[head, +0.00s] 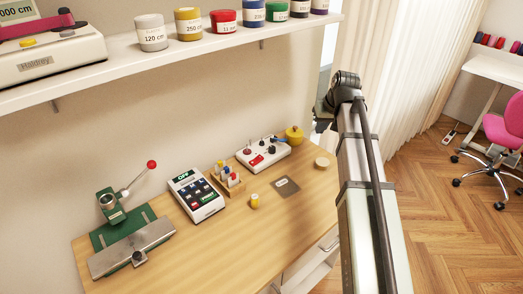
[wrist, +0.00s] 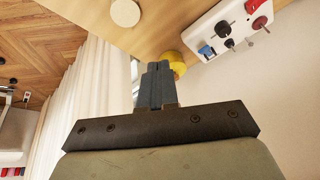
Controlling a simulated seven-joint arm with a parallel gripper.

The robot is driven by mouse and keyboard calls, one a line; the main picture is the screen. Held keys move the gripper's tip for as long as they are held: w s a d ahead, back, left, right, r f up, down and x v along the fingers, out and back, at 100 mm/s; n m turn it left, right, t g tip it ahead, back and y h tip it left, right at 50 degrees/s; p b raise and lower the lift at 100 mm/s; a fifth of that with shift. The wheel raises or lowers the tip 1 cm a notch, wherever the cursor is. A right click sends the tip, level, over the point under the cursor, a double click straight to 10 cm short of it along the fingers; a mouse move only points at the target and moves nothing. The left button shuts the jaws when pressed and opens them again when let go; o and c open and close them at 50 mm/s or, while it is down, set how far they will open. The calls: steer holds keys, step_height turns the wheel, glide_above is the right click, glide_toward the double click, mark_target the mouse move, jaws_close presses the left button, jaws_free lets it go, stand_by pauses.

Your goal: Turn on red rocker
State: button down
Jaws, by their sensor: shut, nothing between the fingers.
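The white control box (head: 264,152) stands at the back of the wooden desk in the head view. A red part, which looks like the red rocker (head: 256,161), is on its front left; dark knobs sit behind and beside it. In the wrist view the box (wrist: 222,20) is at the upper right, with a red switch (wrist: 261,22), dark knobs and a blue switch (wrist: 206,50). Whether the red rocker is on cannot be told. My gripper (wrist: 157,68) is shut and empty in the wrist view, apart from the box. Its fingers are not clear in the head view.
A yellow pot (head: 294,134) stands beside the box, just beyond my fingers in the wrist view. A round wooden disc (head: 322,162), a yellow spool (head: 254,201), a rack and a calculator-like device (head: 196,195) are on the desk. A shelf (head: 180,60) with jars hangs above.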

steer(key=s+a+r+n, duration=0.1)
steer(key=s+a+n, duration=0.1)
steer(key=a, duration=0.7)
steer(key=s+a+r+n, duration=0.1)
steer(key=a+n, duration=0.3)
steer(key=a, duration=0.6)
steer(key=shift+s+r+n+g, duration=0.3)
steer(key=shift+s+r+g, duration=0.05)
steer(key=shift+g, duration=0.05)
steer(key=shift+f, duration=0.1)
glide_above(260, 156)
steer(key=s, duration=0.1)
steer(key=f, duration=1.2)
steer(key=shift+d+f, duration=0.1)
steer(key=shift+d, duration=0.15)
steer(key=shift+f, duration=0.55)
steer(key=shift+w+d+f, duration=0.1)
